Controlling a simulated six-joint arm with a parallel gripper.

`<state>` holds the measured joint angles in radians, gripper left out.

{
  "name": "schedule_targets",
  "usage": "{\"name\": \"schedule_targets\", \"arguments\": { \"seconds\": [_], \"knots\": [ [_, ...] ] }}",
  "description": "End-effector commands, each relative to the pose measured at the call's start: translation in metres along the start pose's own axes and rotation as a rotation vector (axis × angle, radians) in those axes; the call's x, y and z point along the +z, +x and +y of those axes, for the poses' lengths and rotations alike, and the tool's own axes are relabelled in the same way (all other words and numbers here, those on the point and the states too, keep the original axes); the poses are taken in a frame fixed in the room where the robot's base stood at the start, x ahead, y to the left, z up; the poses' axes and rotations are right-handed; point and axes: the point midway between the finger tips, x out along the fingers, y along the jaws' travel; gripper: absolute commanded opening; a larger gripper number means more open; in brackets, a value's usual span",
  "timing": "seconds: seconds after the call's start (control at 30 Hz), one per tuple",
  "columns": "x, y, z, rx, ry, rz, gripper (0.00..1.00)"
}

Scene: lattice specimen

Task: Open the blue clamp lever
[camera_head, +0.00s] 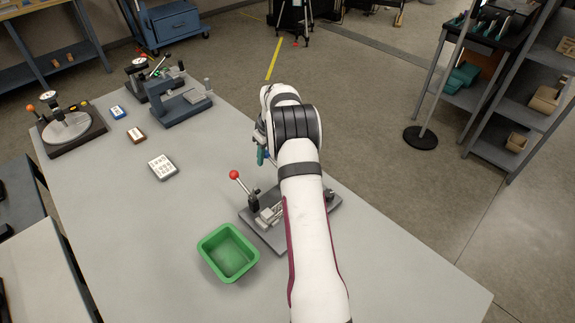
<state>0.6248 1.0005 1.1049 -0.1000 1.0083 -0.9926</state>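A grey fixture plate (262,226) stands on the table under my arm, which hides part of it. A lever with a red ball knob (234,174) rises tilted from the plate's left side, with metal clamp parts (268,214) beside it. I cannot make out a clearly blue lever on this fixture. My gripper (262,152) is mostly hidden behind my wrist, above and beyond the fixture. A small teal piece (261,157) shows there; I cannot tell whether it is a fingertip or something else. The finger opening cannot be seen.
A green bin (229,252) stands left of the fixture. A blue frame fixture (183,108) and a round-disc fixture (70,128) stand at the back. The table's front right is clear.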

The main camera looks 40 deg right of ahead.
Motion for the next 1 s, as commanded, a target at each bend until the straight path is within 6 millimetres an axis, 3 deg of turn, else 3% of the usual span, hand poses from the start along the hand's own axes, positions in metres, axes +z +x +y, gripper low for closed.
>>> {"name": "schedule_targets", "arguments": {
  "seconds": [0.03,0.17,0.5,0.8,1.0],
  "knots": [
    [0.001,0.0,0.001,0.001,0.001,-0.001,0.42],
    [0.001,0.0,0.001,0.0,0.001,-0.001,0.62],
    [0.0,-0.002,0.0,0.0,0.0,0.0,0.62],
    [0.0,-0.047,0.001,0.002,0.0,0.002,0.62],
    [0.0,-0.056,0.0,-0.001,0.001,0.0,0.62]
  ]
}}
